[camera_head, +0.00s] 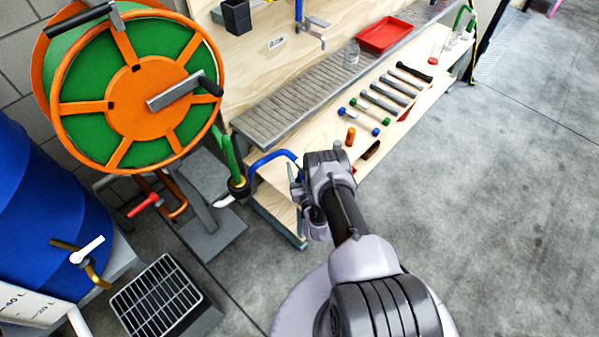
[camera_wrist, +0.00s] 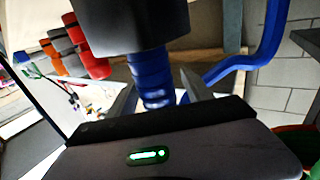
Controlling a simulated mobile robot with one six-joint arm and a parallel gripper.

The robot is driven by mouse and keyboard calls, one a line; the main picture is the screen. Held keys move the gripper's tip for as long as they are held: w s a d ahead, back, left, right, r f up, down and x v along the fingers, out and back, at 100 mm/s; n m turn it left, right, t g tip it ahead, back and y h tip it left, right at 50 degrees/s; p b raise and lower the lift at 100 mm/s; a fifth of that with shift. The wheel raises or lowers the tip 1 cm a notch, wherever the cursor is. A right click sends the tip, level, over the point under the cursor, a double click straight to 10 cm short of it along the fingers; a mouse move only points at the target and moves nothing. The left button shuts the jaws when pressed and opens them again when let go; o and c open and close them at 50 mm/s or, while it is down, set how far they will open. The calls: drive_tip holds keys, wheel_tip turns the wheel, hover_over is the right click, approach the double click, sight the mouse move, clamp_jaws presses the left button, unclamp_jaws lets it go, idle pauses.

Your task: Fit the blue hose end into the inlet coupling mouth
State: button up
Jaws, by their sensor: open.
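The blue hose (camera_head: 270,157) arches from near a black fitting toward my gripper (camera_head: 298,187) in the head view. In the wrist view, a ribbed blue hose end (camera_wrist: 150,78) stands between the spread fingers of my gripper (camera_wrist: 158,98), which is open. Its upper end meets a large dark block (camera_wrist: 125,25), perhaps the inlet coupling. I cannot tell how deep it sits, as the block hides the mouth. The blue hose also curves down at the right of the wrist view (camera_wrist: 268,45). In the head view my arm hides the hose end and coupling.
The wooden bench (camera_head: 300,100) holds several tools and a red tray (camera_head: 384,34). An orange and green reel (camera_head: 145,95), a green hose (camera_head: 228,155), a blue barrel (camera_head: 45,200) and a floor grate (camera_head: 157,298) stand left. The floor at right is clear.

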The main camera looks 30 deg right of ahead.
drive_tip(key=shift+s, duration=0.2)
drive_tip(key=shift+c, duration=0.7)
clamp_jaws()
